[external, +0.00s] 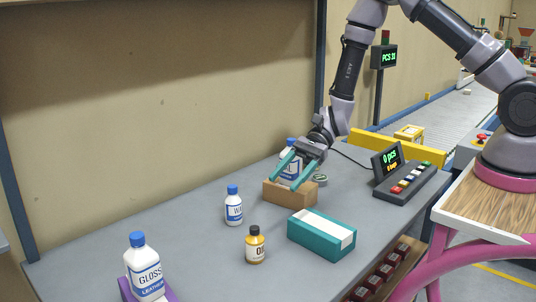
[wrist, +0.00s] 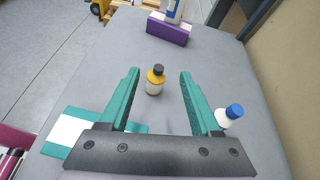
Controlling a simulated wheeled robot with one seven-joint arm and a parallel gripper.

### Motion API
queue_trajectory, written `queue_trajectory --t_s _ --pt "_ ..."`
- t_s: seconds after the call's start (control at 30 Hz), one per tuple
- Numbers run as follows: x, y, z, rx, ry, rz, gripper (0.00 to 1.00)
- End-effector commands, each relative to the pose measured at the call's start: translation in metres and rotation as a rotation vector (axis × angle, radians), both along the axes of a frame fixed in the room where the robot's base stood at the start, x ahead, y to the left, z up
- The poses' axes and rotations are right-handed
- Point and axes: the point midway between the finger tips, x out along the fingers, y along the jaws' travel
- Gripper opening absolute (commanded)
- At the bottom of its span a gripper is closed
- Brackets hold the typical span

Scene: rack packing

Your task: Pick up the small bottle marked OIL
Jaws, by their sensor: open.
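The small bottle marked OIL (external: 255,246) has a dark cap and a yellow and white body, with only part of its lettering readable. It stands upright on the grey table, front of centre in the external view. My gripper (external: 287,172) is open and empty, above the brown box, up and to the right of the bottle. In the wrist view the bottle (wrist: 155,82) shows in the gap between my two teal fingers (wrist: 158,75), farther off and not touched by them.
A white blue-capped bottle (external: 233,207) stands left of the brown box (external: 290,193). A teal and white box (external: 321,234) lies right of the OIL bottle. The table between is clear.

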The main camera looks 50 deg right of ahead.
Motion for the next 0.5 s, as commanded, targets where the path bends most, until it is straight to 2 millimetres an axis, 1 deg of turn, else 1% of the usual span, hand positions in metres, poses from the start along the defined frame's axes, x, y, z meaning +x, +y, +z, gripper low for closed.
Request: queue_trajectory --t_s 0.03,0.1,0.2,0.37,0.5 --pt "-0.001 0.005 -0.02 0.009 0.042 -0.028 0.64" --pt "-0.001 0.01 -0.038 0.02 0.079 -0.063 0.64" --pt "0.0 0.013 -0.055 0.028 0.112 -0.096 0.64" --pt "0.0 0.021 -0.064 0.032 0.124 -0.111 0.64" --pt "0.0 0.039 -0.071 0.03 0.125 -0.109 0.64"
